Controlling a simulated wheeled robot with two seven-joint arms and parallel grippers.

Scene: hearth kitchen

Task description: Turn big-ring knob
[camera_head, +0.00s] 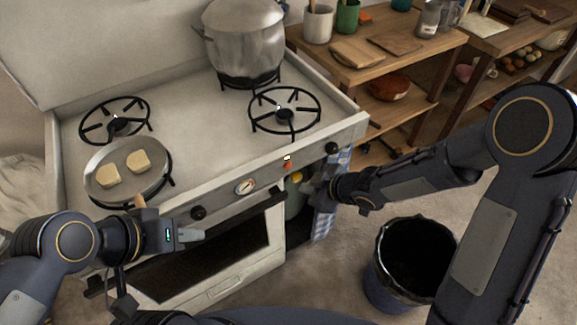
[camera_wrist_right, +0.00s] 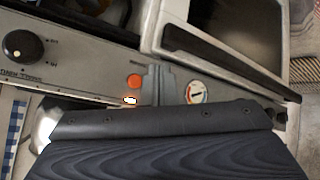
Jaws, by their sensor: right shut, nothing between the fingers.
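The stove front panel (camera_head: 222,198) carries a black knob (camera_head: 198,212) at left and another (camera_head: 331,148) at right. In the right wrist view a black knob (camera_wrist_right: 25,46) with a pale pointer mark is at upper left. The small lettering does not let me tell which is the big-ring knob. My right gripper (camera_head: 308,187) is shut and empty, in front of the panel near the orange light (camera_wrist_right: 133,81). In the wrist view its fingers (camera_wrist_right: 157,82) are apart from the knob. My left gripper (camera_head: 190,235) is below the left knob; its finger gap is unclear.
A round gauge (camera_head: 245,187) sits between the knobs. A large pot (camera_head: 245,45) stands on the back right burner. A pan (camera_head: 105,198) with two pale pieces is on the front left burner. A checked towel (camera_head: 324,222) hangs by the stove; a dark bin (camera_head: 382,290) stands right.

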